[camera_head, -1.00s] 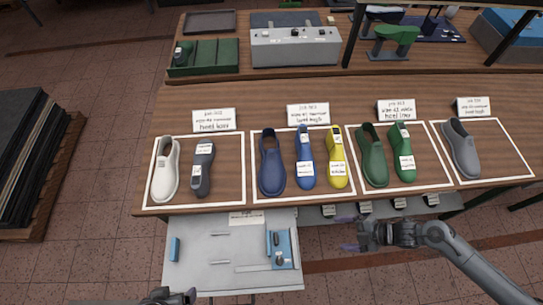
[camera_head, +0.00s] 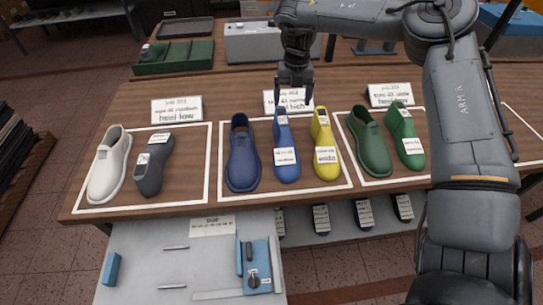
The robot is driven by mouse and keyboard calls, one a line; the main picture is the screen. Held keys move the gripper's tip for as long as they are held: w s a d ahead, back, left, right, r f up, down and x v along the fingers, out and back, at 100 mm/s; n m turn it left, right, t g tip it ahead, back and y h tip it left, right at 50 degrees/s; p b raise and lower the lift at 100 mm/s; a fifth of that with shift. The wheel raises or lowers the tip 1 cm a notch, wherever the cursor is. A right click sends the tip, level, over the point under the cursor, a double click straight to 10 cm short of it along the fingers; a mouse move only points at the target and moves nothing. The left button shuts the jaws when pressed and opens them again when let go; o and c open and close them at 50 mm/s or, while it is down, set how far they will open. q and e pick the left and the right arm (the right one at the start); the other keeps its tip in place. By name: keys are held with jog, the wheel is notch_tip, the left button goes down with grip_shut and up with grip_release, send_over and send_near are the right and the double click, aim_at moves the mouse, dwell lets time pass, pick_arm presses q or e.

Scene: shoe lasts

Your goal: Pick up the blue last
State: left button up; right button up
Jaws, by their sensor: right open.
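The blue last (camera_head: 285,150) stands on the wooden table in the middle white-outlined area, with white labels on it. A dark blue shoe (camera_head: 243,155) is just left of it and a yellow last (camera_head: 325,150) just right of it. My right gripper (camera_head: 294,103) hangs open above the far end of the blue last, its fingers pointing down in front of the label card behind it. I cannot tell whether the fingers touch the last. My left gripper is out of the picture.
A white shoe (camera_head: 110,163) and a dark grey last (camera_head: 154,165) stand at left. A green shoe (camera_head: 369,142) and a green last (camera_head: 404,136) stand at right, near my right arm. A grey tray table (camera_head: 150,235) with a blue fixture (camera_head: 257,265) is in front.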

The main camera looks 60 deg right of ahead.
aim_at(284, 122)
jog(key=shift+w+a+f+h+b, duration=0.3)
jog(key=shift+w+a+f+b, duration=0.4)
jog(key=shift+w+b, duration=0.1)
jog(key=shift+s+f+b, duration=0.15)
jog(key=shift+f+b, duration=0.15)
jog(key=shift+f, duration=0.35)
notch_tip(284, 122, down, 5)
jog(key=shift+f+b, duration=0.1)
jog(key=shift+b, duration=0.5)
jog(key=f, duration=0.2)
jog(key=a+f+b, duration=0.1)
jog(key=shift+f, duration=0.4)
jog(key=shift+f+b, duration=0.3)
jog(key=shift+f, duration=0.15)
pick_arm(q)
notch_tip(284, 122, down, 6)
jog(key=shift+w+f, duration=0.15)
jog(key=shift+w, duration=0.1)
pick_arm(e)
jog(key=c, duration=1.5)
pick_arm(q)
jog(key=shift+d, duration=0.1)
pick_arm(e)
grip_shut()
